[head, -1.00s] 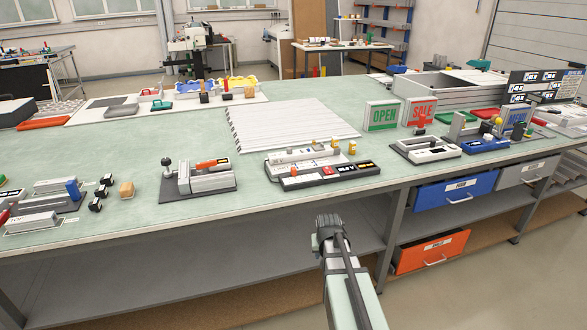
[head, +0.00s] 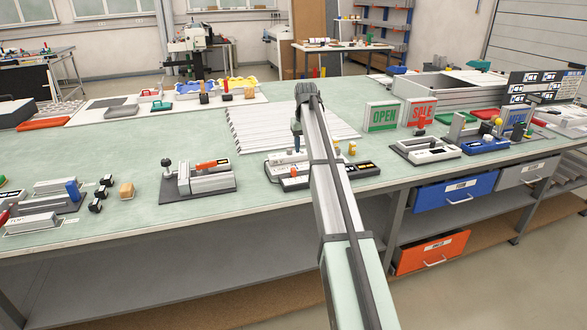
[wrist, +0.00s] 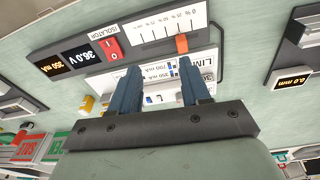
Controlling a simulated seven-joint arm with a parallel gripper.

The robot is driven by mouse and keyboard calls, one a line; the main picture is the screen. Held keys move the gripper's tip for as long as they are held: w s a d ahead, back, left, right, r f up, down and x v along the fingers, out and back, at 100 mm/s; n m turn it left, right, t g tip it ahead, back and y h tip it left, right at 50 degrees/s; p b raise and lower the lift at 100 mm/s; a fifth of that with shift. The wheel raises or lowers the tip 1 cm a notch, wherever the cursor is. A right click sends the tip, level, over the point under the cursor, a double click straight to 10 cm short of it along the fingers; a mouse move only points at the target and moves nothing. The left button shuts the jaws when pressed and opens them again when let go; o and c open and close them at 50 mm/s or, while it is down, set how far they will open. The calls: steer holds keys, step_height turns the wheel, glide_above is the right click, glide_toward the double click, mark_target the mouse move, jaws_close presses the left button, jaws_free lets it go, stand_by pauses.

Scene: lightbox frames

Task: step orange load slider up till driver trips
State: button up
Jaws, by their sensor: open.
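The orange load slider (wrist: 182,43) sits near the right end of a white percent scale (wrist: 155,28) in the wrist view. The scale belongs to a grey panel with a red isolator switch (wrist: 112,48) and two lit displays, reading 36.0 V (wrist: 76,57) and apparently 350 mA (wrist: 49,65). Beside it is a white driver unit (wrist: 205,66) marked LIMIT, partly hidden by my fingers. My gripper (wrist: 158,64) is open and empty, with its blue fingers apart over the driver unit. In the head view my gripper (head: 297,145) hangs above the back of this set.
A grey fixture with an orange part (head: 205,172) stands to the left. Another panel (head: 427,150) is to the right, with OPEN (head: 381,116) and SALE signs behind it. A ribbed light mat (head: 250,125) lies behind.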

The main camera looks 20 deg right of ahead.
mark_target(293, 169)
steer(key=w+a+r+n+g, duration=0.1)
steer(key=w+a+r+g, duration=0.1)
steer(key=w+a+r, duration=0.15)
steer(key=shift+y, duration=0.3)
steer(key=f, duration=1.4)
steer(key=shift+w+d+f, duration=0.2)
steer(key=shift+d+f, duration=0.05)
steer(key=shift+f, duration=0.1)
steer(key=shift+c, duration=0.3)
jaws_close()
